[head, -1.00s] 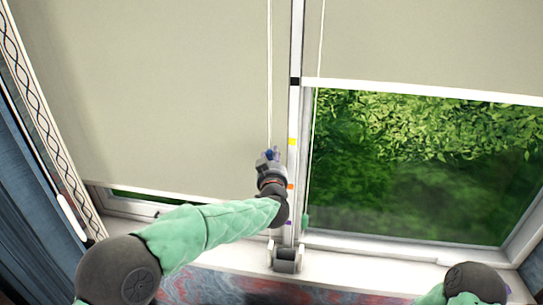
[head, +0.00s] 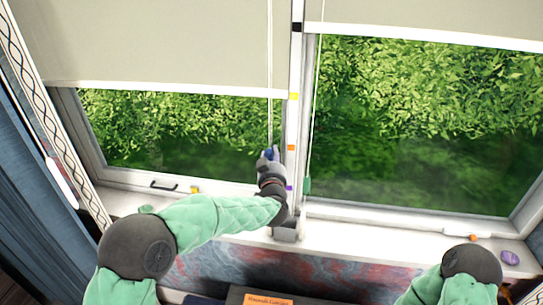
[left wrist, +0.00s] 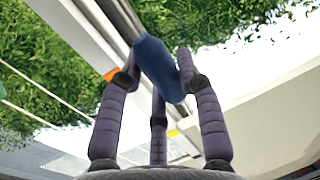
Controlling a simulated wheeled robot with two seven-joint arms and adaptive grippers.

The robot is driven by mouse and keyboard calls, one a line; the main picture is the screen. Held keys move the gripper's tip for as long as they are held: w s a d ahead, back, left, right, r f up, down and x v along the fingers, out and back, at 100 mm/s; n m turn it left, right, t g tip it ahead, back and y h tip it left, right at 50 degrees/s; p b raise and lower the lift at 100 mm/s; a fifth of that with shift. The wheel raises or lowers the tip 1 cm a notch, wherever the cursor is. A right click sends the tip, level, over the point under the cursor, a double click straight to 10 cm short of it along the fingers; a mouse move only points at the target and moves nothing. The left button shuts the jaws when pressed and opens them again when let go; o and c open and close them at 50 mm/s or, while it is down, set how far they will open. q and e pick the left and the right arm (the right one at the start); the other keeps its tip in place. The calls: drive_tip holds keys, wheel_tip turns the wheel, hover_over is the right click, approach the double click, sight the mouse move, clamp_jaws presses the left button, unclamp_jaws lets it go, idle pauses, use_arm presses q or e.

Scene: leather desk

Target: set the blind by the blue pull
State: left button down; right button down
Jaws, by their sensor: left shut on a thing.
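The blue pull (head: 268,153) hangs on the left cord (head: 270,60) beside the middle post. My left gripper (head: 270,160) is shut on it; in the left wrist view the blue pull (left wrist: 160,68) sits between the dark fingers. The left blind (head: 150,40) is partly raised, its white bottom bar (head: 180,89) about level with the yellow mark (head: 293,96) on the post. A black mark (head: 297,27) is above, an orange mark (head: 291,147) and a purple mark (head: 290,188) below. My right gripper is out of view.
The right blind (head: 430,18) hangs higher, its bar near the black mark. A green pull (head: 307,186) hangs on its cord. The white sill (head: 390,244) holds a purple object (head: 510,257) at right. A book (head: 260,297) shows at the bottom edge.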

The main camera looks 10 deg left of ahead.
use_arm(q)
drive_tip(key=shift+f, duration=0.1)
drive_tip(key=c, duration=0.8)
unclamp_jaws()
drive_tip(key=s, duration=0.4)
drive_tip(key=s+d, duration=0.1)
drive_tip(key=s, duration=0.3)
drive_tip(key=s+d, duration=0.1)
drive_tip(key=s, duration=0.2)
drive_tip(key=shift+s+d, duration=0.2)
drive_tip(key=shift+s, duration=0.2)
